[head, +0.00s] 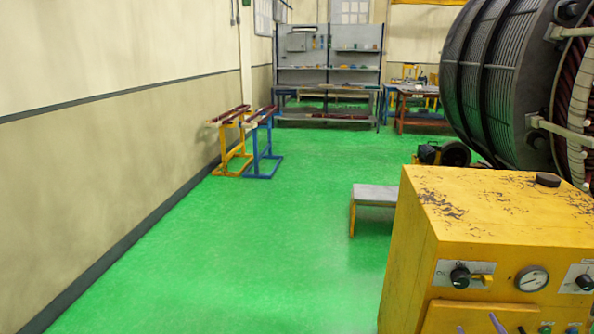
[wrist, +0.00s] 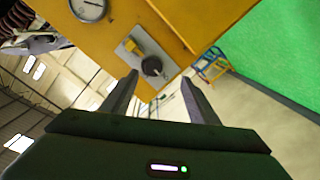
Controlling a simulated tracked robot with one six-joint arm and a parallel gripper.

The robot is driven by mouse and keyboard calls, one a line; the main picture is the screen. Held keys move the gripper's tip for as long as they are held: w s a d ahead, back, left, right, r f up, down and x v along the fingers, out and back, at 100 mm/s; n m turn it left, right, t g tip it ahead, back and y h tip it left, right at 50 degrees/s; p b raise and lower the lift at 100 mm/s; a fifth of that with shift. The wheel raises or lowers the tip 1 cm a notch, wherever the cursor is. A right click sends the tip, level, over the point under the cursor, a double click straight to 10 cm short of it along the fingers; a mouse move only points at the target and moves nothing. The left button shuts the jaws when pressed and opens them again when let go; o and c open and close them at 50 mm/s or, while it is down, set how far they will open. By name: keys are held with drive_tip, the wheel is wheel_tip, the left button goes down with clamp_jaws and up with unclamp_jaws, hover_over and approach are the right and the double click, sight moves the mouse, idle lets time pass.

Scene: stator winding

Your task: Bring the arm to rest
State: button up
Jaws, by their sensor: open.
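My gripper (wrist: 158,90) shows in the wrist view with its two fingers apart and nothing between them. Its fingers point toward a yellow cabinet (wrist: 160,20), which appears upside down there. A black rotary knob (wrist: 152,66) on a grey plate and a round gauge (wrist: 88,8) are on the cabinet's face beyond the fingertips. I cannot tell the exact gap, but no contact shows. In the head view the yellow cabinet (head: 500,225) stands at the front right, with its knob (head: 460,275) and gauge (head: 531,279) facing me. My arm is not seen in the head view.
A large dark stator (head: 500,80) fills the upper right. A low grey-topped bench (head: 375,194) stands behind the cabinet. Yellow and blue trestles (head: 262,150) stand by the left wall. A workbench with shelves (head: 328,80) is at the back. The green floor at left and centre is clear.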

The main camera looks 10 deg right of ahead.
drive_tip(key=s+d+f+m+g, duration=0.2)
drive_tip(key=s+f+m+g, duration=0.15)
drive_tip(key=f+g, duration=0.2)
drive_tip(key=s+d+f+m+g, duration=0.1)
drive_tip(key=s+f+m+g, duration=0.1)
drive_tip(key=s+f+g, duration=0.35)
drive_tip(key=a+r+y, duration=0.1)
drive_tip(key=a+r, duration=0.7)
drive_tip(key=a, duration=0.4)
drive_tip(key=s+a+r+n+y, duration=0.1)
drive_tip(key=a+r+y, duration=0.1)
drive_tip(key=a+r, duration=0.6)
drive_tip(key=s+a+r+y, duration=0.1)
drive_tip(key=a+r, duration=0.7)
drive_tip(key=a, duration=0.8)
drive_tip(key=shift+a+y, duration=0.3)
drive_tip(key=shift+y, duration=0.2)
drive_tip(key=shift+c, duration=0.2)
